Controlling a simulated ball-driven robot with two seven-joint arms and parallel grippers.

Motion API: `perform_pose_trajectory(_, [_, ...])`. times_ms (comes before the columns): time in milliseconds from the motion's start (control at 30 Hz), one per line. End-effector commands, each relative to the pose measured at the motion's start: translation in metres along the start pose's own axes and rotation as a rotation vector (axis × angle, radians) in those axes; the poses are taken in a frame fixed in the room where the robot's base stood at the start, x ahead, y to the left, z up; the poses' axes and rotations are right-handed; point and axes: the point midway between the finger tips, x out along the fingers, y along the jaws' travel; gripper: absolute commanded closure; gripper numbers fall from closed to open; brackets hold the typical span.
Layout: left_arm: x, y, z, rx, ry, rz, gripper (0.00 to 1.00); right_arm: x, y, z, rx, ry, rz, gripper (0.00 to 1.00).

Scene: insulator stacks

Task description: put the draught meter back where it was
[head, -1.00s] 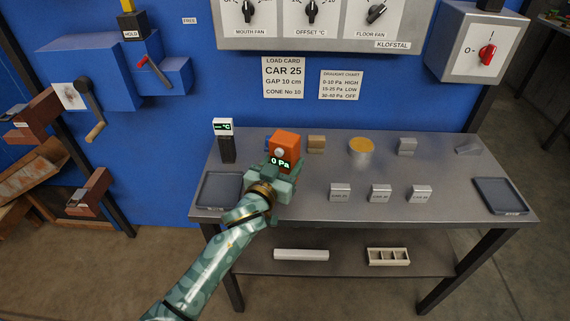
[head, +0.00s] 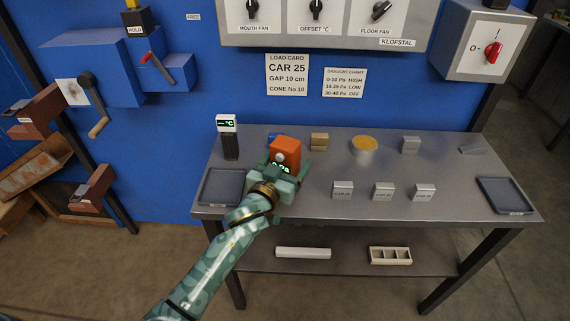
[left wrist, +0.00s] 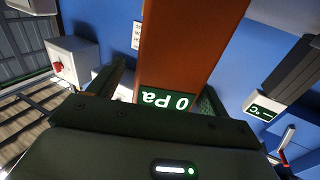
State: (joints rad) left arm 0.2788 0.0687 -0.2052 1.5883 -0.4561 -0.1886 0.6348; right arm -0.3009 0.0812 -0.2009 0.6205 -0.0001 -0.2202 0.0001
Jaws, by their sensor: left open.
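The draught meter (head: 285,150) is an orange box with a round pale knob and a green "0 Pa" display. It stands on the left part of the steel table (head: 320,213), near the back. My left gripper (head: 286,169) is open around its lower part, one finger on each side, and partly hides the display. In the left wrist view the meter (left wrist: 186,45) fills the middle, upside down, between the spread fingers (left wrist: 160,95). I cannot tell whether either finger touches it. The meter's foot is hidden by the gripper. My right gripper is not in view.
A black thermometer (head: 229,138) with a "°C" display stands just left of the meter. A tan block (head: 319,142) and a yellow-topped tin (head: 365,149) stand to its right. A dark tray (head: 221,187) lies at the front left. Three labelled blocks (head: 383,191) stand in front.

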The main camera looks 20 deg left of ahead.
Motion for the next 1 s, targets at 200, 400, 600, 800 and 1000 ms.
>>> perform_pose_trajectory(200, [-0.016, 0.0, -0.015, -0.001, 0.001, 0.001, 0.22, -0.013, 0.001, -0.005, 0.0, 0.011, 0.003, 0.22])
perform_pose_trajectory(400, [-0.067, 0.0, -0.015, -0.002, 0.0, 0.0, 0.22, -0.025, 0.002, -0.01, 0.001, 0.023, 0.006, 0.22])
perform_pose_trajectory(600, [-0.105, 0.0, -0.013, 0.0, 0.0, -0.001, 0.22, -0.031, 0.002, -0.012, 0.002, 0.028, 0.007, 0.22])
perform_pose_trajectory(800, [-0.12, 0.0, -0.012, 0.001, 0.001, 0.0, 0.22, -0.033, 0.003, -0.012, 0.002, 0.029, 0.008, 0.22])
perform_pose_trajectory(1000, [-0.12, 0.0, -0.012, 0.001, 0.002, 0.0, 0.22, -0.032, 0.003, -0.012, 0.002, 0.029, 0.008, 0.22])
